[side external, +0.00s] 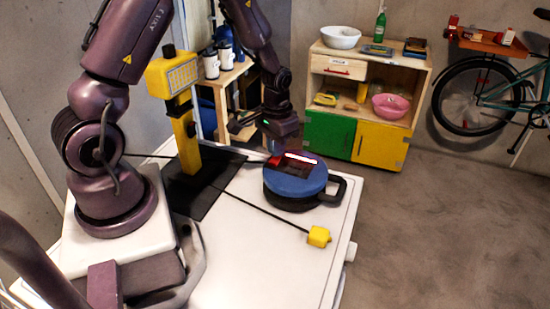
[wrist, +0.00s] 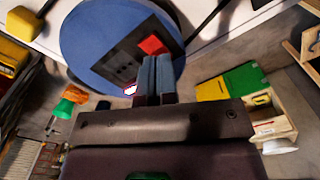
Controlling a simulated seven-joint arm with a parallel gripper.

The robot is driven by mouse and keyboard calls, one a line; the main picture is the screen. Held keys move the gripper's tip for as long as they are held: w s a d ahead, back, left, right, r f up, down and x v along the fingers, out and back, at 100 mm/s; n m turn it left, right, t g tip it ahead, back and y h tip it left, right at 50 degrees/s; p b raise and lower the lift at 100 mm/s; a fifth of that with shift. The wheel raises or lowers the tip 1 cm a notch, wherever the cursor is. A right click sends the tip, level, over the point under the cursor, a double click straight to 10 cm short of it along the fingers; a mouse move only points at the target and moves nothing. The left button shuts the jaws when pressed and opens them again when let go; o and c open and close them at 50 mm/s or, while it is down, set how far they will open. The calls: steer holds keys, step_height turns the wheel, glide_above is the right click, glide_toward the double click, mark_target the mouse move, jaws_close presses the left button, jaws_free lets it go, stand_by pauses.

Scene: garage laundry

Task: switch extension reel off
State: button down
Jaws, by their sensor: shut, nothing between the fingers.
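The extension reel (side external: 292,196) is a round blue drum with a black handle, lying flat on the white worktop. Its blue face also fills the upper middle of the wrist view (wrist: 90,40). A dark panel on that face carries a red switch (wrist: 152,45) and a small lit, pinkish-white spot (wrist: 130,89). The red switch also shows in the side view (side external: 273,161). My gripper (side external: 277,150) is over the panel, pointing down. In the wrist view its fingers (wrist: 157,60) are together and empty, their tips close beside the red switch. I cannot tell whether they touch it.
A black cable runs across the white worktop (side external: 225,265) to a yellow block (side external: 319,236). A yellow work lamp (side external: 183,110) stands on a black mat left of the reel. A wooden cabinet (side external: 318,86) and a bicycle (side external: 475,97) are beyond. The worktop's front is mostly clear.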

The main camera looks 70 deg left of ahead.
steer(key=shift+f, duration=0.55)
steer(key=shift+r, duration=3.5)
steer(key=s+d, duration=0.1)
steer(key=s, duration=0.2)
step_height(320, 180, up, 10)
glide_above(268, 167)
steer(key=s+d, duration=0.5)
steer(key=s+d+r+m+t, duration=0.3)
steer(key=s+d+r+t, duration=0.2)
steer(key=r, duration=0.4)
steer(key=shift+s+d+r+t, duration=0.35)
steer(key=shift+s+d, duration=0.15)
steer(key=shift+s, duration=0.25)
